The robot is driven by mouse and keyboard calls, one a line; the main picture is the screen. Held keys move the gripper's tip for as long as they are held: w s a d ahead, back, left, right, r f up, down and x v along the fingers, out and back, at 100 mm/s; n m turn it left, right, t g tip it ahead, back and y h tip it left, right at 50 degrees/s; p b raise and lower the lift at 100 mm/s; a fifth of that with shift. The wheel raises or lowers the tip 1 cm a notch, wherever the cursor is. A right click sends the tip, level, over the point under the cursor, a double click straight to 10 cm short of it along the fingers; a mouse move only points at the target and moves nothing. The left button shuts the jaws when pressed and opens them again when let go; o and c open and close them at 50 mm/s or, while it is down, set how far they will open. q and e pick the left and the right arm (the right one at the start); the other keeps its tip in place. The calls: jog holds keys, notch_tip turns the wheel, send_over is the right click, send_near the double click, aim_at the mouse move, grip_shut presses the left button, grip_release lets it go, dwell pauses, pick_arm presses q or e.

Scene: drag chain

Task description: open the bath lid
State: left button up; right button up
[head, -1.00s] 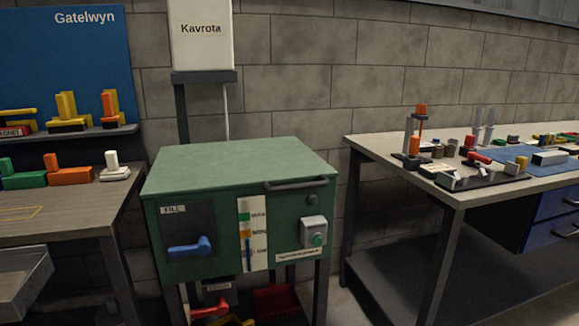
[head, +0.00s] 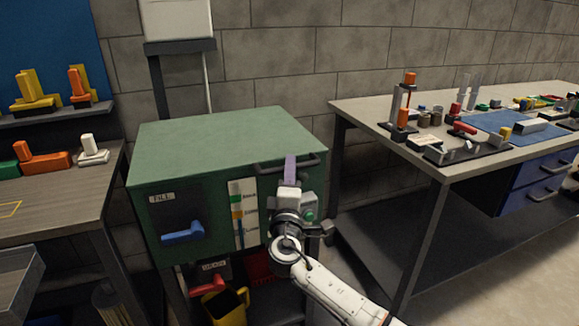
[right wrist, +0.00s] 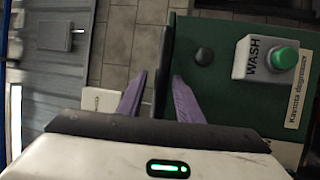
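The bath is a green cabinet with a flat green lid (head: 220,137), which lies level and closed in the head view. A dark bar handle (head: 268,167) runs along the lid's front right edge. My right gripper (head: 290,167) is at this handle, coming from the front. In the right wrist view its two purple fingers (right wrist: 161,88) stand on either side of the dark handle bar (right wrist: 163,70), with a small gap visible at the left finger. They look open around the bar; contact is not clear. My left gripper is not in view.
A blue lever (head: 183,233) and a grey box with a green button (head: 310,213) are on the front panel. The button box (right wrist: 270,60) is marked WASH. A workbench (head: 440,170) stands right, another (head: 60,205) left. A yellow container (head: 226,305) is below.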

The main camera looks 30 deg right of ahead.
jog(key=shift+x, duration=1.05)
jog(key=shift+c, duration=0.2)
grip_shut()
